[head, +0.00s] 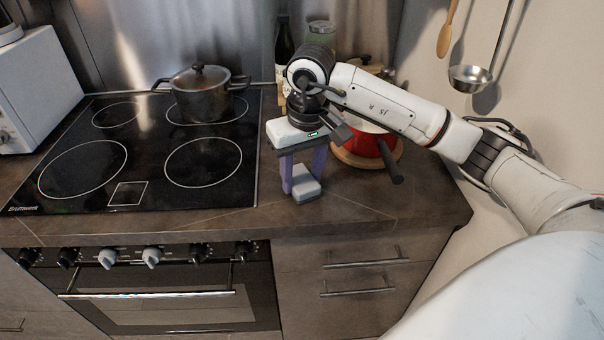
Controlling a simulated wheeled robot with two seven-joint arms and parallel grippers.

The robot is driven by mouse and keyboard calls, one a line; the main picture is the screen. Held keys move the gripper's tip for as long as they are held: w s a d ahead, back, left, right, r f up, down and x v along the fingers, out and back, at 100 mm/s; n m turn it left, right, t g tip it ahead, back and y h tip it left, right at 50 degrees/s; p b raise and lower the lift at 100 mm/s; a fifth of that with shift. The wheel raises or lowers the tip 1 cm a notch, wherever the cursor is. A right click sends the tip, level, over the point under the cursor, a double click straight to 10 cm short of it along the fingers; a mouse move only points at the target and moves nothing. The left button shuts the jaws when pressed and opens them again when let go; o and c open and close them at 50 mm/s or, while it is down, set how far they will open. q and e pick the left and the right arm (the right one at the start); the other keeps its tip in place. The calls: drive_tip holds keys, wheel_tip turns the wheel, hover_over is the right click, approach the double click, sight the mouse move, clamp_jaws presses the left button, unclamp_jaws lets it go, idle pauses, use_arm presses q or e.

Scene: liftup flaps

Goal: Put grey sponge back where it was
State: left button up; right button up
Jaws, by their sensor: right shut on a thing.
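The grey sponge (305,186) is a small light block with a darker lower layer, at the counter right of the cooktop. My right gripper (303,181) points down from above, its purple-grey fingers on either side of the sponge. It is shut on the sponge. I cannot tell whether the sponge touches the counter or is held just above it. My left gripper is not in view.
A red pan (364,146) stands on a round wooden board behind my right gripper, its dark handle towards the front. A lidded pot (199,96) stands on the black cooktop (150,135). Bottles (284,55) stand at the back. A ladle (470,77) hangs at the right. Counter in front is clear.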

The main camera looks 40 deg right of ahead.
sight(301, 177)
drive_tip(key=o, duration=1)
drive_tip(key=r, duration=0.4)
drive_tip(key=s+r, duration=0.1)
drive_tip(key=r, duration=0.3)
drive_tip(key=r+p, duration=0.1)
drive_tip(key=r, duration=0.3)
drive_tip(key=shift+s+a+r, duration=0.1)
drive_tip(key=shift+s+r, duration=0.05)
drive_tip(key=shift+s, duration=0.05)
drive_tip(key=f, duration=0.4)
drive_tip(key=w+f, duration=0.1)
drive_tip(key=f, duration=0.6)
drive_tip(key=shift+w+f, duration=0.15)
drive_tip(key=shift+f, duration=0.25)
drive_tip(key=shift+w, duration=0.1)
drive_tip(key=shift+r+b, duration=0.3)
drive_tip(key=shift+r, duration=1.1)
